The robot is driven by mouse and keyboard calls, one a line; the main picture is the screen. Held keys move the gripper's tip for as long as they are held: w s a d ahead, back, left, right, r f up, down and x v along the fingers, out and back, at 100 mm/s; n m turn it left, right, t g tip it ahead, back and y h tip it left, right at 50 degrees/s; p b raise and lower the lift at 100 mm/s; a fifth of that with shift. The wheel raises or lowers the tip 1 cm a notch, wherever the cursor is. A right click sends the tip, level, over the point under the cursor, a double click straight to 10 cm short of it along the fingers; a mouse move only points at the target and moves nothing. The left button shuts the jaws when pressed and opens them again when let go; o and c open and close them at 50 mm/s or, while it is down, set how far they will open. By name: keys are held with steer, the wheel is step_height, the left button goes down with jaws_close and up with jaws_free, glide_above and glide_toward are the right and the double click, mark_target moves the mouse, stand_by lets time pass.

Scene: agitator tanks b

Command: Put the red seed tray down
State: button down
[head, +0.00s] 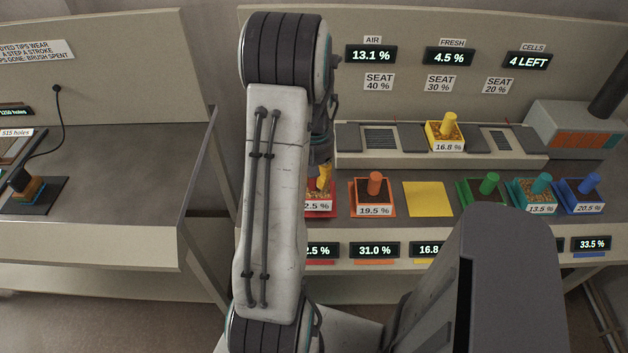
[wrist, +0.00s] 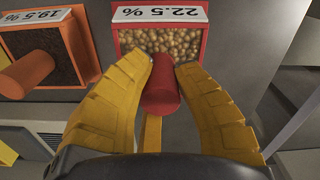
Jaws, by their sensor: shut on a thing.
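The red seed tray (wrist: 203,50) is full of round tan seeds and carries a 22.5 % label in the wrist view. In the head view the tray (head: 311,213) is partly hidden behind my arm, at the left end of the tray row. My gripper (wrist: 163,75) has its yellow fingers closed on the tray's red knob (wrist: 160,98). The gripper also shows just above the tray in the head view (head: 324,180). I cannot tell whether the tray touches the bench or hangs slightly above it.
An orange tray (head: 374,192) marked 19.5 % stands close beside the red one. A bare yellow pad (head: 427,199) lies further right, then green, teal and blue trays. A yellow tray (head: 445,133) sits on the raised middle seat behind. The seats either side are empty.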

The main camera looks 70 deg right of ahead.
steer(key=shift+f, duration=0.85)
steer(key=shift+f, duration=0.1)
steer(key=c, duration=1.1)
jaws_free()
